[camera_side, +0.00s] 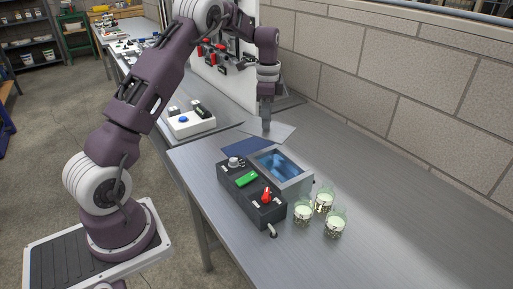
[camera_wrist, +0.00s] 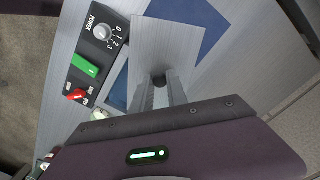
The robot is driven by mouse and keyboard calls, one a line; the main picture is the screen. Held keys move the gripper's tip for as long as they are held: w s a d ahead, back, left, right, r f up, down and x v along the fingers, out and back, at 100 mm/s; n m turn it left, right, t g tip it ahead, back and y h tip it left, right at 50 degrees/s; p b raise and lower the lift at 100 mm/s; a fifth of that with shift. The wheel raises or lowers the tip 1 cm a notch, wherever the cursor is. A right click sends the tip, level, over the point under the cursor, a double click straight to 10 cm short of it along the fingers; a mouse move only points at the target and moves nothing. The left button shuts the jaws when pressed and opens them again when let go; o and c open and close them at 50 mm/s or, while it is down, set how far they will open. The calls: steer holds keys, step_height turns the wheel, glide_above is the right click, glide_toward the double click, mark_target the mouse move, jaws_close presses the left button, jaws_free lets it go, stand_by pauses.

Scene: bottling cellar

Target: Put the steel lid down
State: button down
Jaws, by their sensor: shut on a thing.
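The steel lid (camera_side: 284,131) is a thin flat grey plate, and it also shows in the wrist view (camera_wrist: 166,40). My gripper (camera_side: 266,125) points down and is shut on the lid's small dark knob; its fingertips show in the wrist view (camera_wrist: 161,82). The lid looks level and seems held above the bench, though its height is hard to judge. The steel-rimmed bath (camera_side: 309,181) stands open, with blue inside, nearer the side camera than the lid. A dark blue mat (camera_side: 240,150) lies behind the bath; the lid hides part of it in the wrist view (camera_wrist: 215,20).
A dark control box (camera_side: 232,186) with a power dial, green button and red switch adjoins the bath. Several small glass jars (camera_side: 336,223) with pale contents stand right of it. A white box with a blue button (camera_side: 191,125) stands further back. The bench (camera_side: 400,200) along the wall is clear.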

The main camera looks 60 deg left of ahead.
steer(key=a+f+n, duration=0.1)
steer(key=a, duration=0.2)
steer(key=a+f+n, duration=0.1)
steer(key=a, duration=0.2)
steer(key=a+f+n, duration=0.1)
steer(key=a, duration=0.2)
steer(key=shift+w+f+n, duration=0.15)
steer(key=shift+w+n, duration=0.2)
steer(key=shift+n, duration=0.05)
steer(key=f, duration=0.6)
steer(key=a+f, duration=0.1)
steer(key=f, duration=0.3)
steer(key=shift+f, duration=0.1)
steer(key=c, duration=1.3)
jaws_free()
steer(key=shift+f, duration=0.1)
